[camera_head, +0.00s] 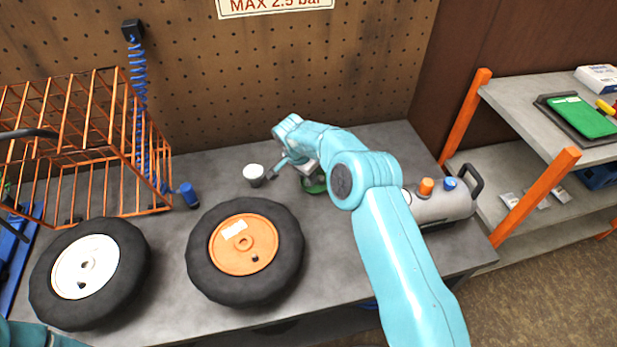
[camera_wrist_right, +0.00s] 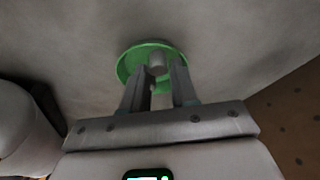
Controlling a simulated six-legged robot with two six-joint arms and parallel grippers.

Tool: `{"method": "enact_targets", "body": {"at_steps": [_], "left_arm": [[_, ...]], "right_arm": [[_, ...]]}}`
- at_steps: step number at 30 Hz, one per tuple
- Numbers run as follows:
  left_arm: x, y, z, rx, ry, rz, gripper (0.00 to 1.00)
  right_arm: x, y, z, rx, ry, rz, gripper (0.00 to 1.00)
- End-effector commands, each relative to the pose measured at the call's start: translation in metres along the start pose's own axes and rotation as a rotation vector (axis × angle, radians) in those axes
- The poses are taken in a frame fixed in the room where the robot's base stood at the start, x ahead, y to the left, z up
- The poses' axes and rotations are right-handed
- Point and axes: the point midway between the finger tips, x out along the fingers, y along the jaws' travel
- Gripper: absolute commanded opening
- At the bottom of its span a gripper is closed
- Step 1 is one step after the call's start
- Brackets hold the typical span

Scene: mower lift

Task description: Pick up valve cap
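The right wrist view shows a green dish (camera_wrist_right: 128,68) on the grey bench, with a small grey knob-like piece (camera_wrist_right: 156,62), likely the valve cap, over it. My right gripper (camera_wrist_right: 161,68) has its two fingers apart, at the dish, with this piece between or just beyond their tips. I cannot tell whether either finger touches it. In the head view the green dish (camera_head: 316,188) is mostly hidden by my right arm, and my right gripper (camera_head: 309,170) is partly hidden just above it. The cap cannot be made out there. My left gripper is out of view.
A white cup (camera_head: 254,175) stands left of the dish. A wheel with an orange hub (camera_head: 243,243) and one with a white hub (camera_head: 85,267) lie in front. A grey air tank (camera_head: 440,207) stands to the right. An orange wire rack (camera_head: 85,145) stands at the left.

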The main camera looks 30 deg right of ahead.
Motion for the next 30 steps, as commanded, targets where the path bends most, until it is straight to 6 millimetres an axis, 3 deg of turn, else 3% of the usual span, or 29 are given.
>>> {"method": "enact_targets", "body": {"at_steps": [4, 10, 11, 13, 14, 25, 30], "left_arm": [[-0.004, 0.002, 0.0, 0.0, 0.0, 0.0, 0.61], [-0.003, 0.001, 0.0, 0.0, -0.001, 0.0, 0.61], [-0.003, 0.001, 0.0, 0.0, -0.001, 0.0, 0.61], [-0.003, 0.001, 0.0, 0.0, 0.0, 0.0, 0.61], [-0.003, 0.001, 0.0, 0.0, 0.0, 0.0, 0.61], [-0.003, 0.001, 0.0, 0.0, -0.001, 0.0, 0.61], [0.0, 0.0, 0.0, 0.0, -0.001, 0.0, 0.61]], "right_arm": [[0.014, 0.0, 0.0, 0.001, -0.001, 0.002, 0.28], [0.017, 0.0, 0.0, 0.0, -0.001, 0.003, 0.28], [0.017, 0.0, 0.0, 0.0, -0.001, 0.002, 0.26], [0.017, 0.0, 0.001, -0.001, -0.002, 0.003, 0.03], [0.017, 0.0, 0.001, -0.001, -0.002, 0.004, 0.0], [0.019, 0.002, 0.002, -0.002, -0.005, 0.01, 0.0], [0.009, 0.001, -0.001, -0.002, -0.004, 0.008, 0.0]]}}
